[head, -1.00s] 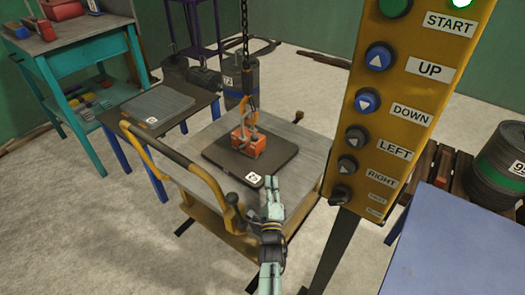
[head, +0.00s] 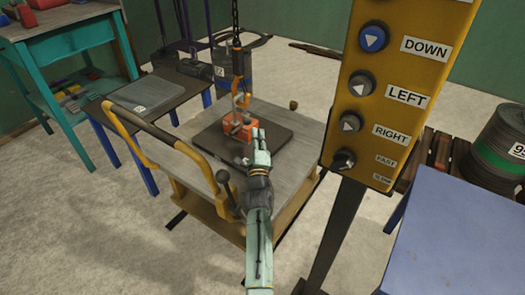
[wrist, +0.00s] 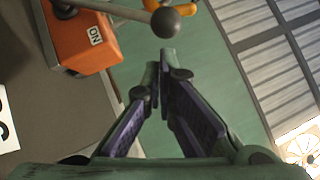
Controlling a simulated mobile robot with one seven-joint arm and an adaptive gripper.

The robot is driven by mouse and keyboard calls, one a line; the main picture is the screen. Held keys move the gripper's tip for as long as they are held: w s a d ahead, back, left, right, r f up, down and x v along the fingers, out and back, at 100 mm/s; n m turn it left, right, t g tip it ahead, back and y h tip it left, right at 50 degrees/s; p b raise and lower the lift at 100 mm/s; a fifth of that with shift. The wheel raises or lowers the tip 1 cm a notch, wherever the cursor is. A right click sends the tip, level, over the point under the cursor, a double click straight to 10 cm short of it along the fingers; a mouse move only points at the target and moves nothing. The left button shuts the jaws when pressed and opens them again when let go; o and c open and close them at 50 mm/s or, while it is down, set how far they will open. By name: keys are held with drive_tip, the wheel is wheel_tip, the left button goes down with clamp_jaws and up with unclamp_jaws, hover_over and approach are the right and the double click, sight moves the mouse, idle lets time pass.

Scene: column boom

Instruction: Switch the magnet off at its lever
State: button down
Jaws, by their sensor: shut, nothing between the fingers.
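The orange magnet (head: 231,131) hangs on a hook and chain and sits on a dark plate (head: 210,147) on the cart. The wrist view shows the magnet (wrist: 72,50) at upper left, with a label reading "ON" and a grey lever (wrist: 110,9) ending in a dark ball knob (wrist: 165,22). My gripper (head: 258,134) is just right of the magnet in the head view. In the wrist view its closed fingertips (wrist: 167,56) are empty and appear just below the knob; I cannot tell whether they touch it.
The cart's yellow handle (head: 128,128) curves along its left side. A yellow button panel (head: 400,90) on a post stands at right, near my arm. A low table with a grey plate (head: 146,92) is behind left. A blue tabletop (head: 455,245) fills the lower right.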

drive_tip(key=shift+w+a+r, duration=0.3)
